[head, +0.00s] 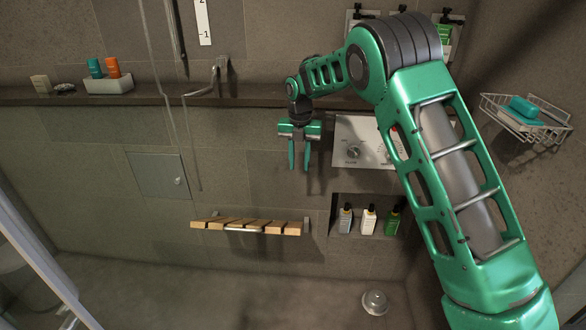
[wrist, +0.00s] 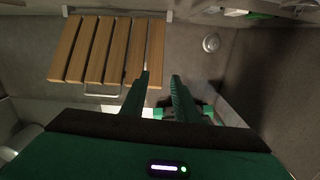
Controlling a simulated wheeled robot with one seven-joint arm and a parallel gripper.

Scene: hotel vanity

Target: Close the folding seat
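The folding seat (head: 250,226) is a row of wooden slats on the tiled wall, folded down and standing out from it in the head view. It has a metal bar handle at its front edge. In the wrist view the slatted seat (wrist: 108,48) lies at upper left, with its handle (wrist: 103,91) at the near edge. My gripper (head: 299,166) hangs above the seat's right part, fingers pointing down. In the wrist view my gripper (wrist: 160,78) has its two fingers apart with nothing between them. It does not touch the seat.
A niche with several bottles (head: 369,220) is right of the seat. A ledge (head: 140,97) runs above. A wire basket (head: 526,117) hangs at right. A glass door edge (head: 40,255) is at left.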

